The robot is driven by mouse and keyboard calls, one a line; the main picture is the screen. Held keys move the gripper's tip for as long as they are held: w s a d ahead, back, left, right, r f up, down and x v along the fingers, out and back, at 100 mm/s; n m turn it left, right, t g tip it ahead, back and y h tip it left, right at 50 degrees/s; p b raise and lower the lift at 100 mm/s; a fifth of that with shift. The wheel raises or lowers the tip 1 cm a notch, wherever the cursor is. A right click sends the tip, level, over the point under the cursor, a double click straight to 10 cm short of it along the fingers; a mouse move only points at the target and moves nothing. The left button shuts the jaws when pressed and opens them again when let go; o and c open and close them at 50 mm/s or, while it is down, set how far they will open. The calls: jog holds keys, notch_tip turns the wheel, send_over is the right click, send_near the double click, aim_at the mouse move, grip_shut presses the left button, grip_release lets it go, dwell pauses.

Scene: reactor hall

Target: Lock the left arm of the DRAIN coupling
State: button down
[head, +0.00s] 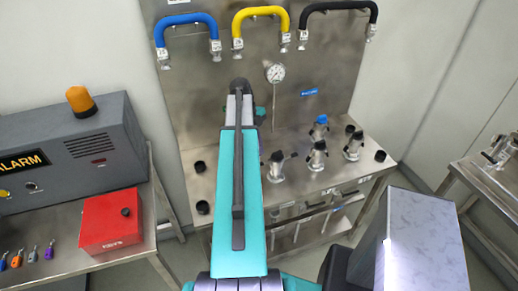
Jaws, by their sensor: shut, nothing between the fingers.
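Several metal couplings with dark side arms stand on the steel bench (335,178). Others are the middle coupling (317,155), the right coupling (353,148) and a rear coupling (319,128) with a blue top. Their labels are too small to read, so I cannot tell which is DRAIN, nor how its left arm sits. My teal arm reaches over the bench's left part toward the back panel.
A steel panel (335,65) behind the bench carries a blue hose (187,20), a yellow hose (261,12), a black hose (340,6) and a gauge (275,73). Left are an alarm box (60,150) and a red box (110,220). Another steel table (490,185) stands right.

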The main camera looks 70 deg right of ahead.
aim_at(264, 164)
jog(key=shift+f, duration=0.25)
jog(key=shift+f+b, duration=2)
jog(key=shift+f, duration=2.3)
jog(key=shift+s+d+f+b, duration=0.2)
jog(key=shift+f+b, duration=0.35)
jog(key=shift+f, duration=0.25)
jog(key=shift+r, duration=0.1)
jog(key=shift+w+a+r, duration=0.4)
jog(key=shift+w+r, duration=0.05)
jog(key=shift+r, duration=0.15)
jog(key=shift+r+p, duration=1.6)
jog(key=shift+r, duration=1.3)
jog(key=shift+f, duration=0.1)
